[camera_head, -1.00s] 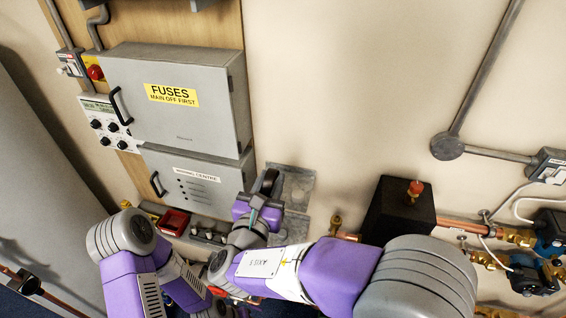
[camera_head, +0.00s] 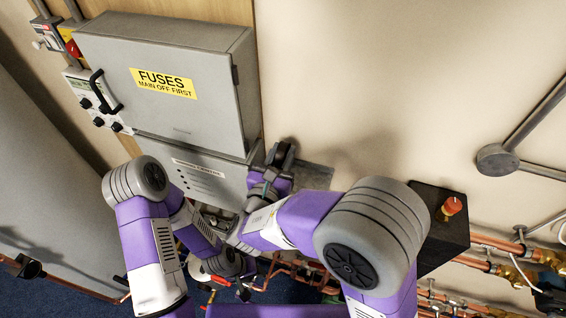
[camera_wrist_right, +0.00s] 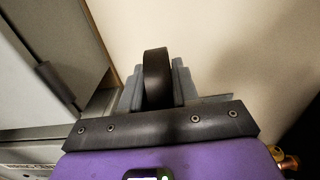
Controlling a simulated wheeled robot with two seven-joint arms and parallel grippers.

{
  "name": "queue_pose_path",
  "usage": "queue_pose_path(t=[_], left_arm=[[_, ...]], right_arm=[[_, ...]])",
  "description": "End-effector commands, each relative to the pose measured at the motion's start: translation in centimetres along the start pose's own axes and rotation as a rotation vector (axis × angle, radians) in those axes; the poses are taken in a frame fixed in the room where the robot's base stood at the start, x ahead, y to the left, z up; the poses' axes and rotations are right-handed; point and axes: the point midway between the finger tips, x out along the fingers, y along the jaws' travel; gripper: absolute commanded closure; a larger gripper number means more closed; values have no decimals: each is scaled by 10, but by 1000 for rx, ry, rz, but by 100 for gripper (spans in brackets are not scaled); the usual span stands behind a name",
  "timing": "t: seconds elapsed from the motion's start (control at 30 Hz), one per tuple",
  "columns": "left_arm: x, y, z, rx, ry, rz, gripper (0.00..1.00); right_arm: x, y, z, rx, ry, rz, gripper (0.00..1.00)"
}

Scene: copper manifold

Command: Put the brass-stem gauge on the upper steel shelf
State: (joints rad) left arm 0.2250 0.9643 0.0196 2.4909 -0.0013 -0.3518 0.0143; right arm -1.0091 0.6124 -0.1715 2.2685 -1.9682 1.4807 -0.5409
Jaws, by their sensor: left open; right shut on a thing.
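My right gripper (camera_head: 281,156) is shut on a dark, round, disc-like thing, which I take to be the gauge (camera_wrist_right: 157,78). In the right wrist view it stands on edge between the two grey fingers. Its brass stem and its face are hidden. The upper steel shelf (camera_head: 316,177) is a grey plate on the wall, just right of and behind the right gripper in the head view. I cannot tell whether the gauge touches it. My left gripper (camera_head: 222,281) is open, low below the right forearm, and partly hidden.
The grey fuse cabinet (camera_head: 165,85) stands close to the left of the right gripper. A black box with a red knob (camera_head: 452,206) and copper pipes (camera_head: 490,240) lie to the right. Bare wall (camera_head: 350,80) is free above the shelf.

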Motion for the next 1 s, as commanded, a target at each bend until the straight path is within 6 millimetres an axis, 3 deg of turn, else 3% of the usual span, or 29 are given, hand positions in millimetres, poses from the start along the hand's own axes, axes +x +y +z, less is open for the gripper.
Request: queue_pose_path(t=[0.2, 0.6, 0.63, 0.7, 0.8, 1.0], left_arm=[[1, 0, 0, 0, 0, 0, 57], [5, -2, 0, 0, 0, 0, 57], [5, -2, 0, 0, 0, 0, 57], [4, -1, 0, 0, 0, 0, 57], [4, -1, 0, 0, 0, 0, 57], [4, -1, 0, 0, 0, 0, 57]], right_arm=[[0, 0, -29, -4, 0, 0, 100], [0, 0, -35, 0, -1, 0, 100], [0, 0, -36, -1, 1, 0, 69], [0, 0, -35, -1, 1, 0, 58], [0, 0, -34, -1, 1, 0, 45], [0, 0, -34, -1, 1, 0, 45]])
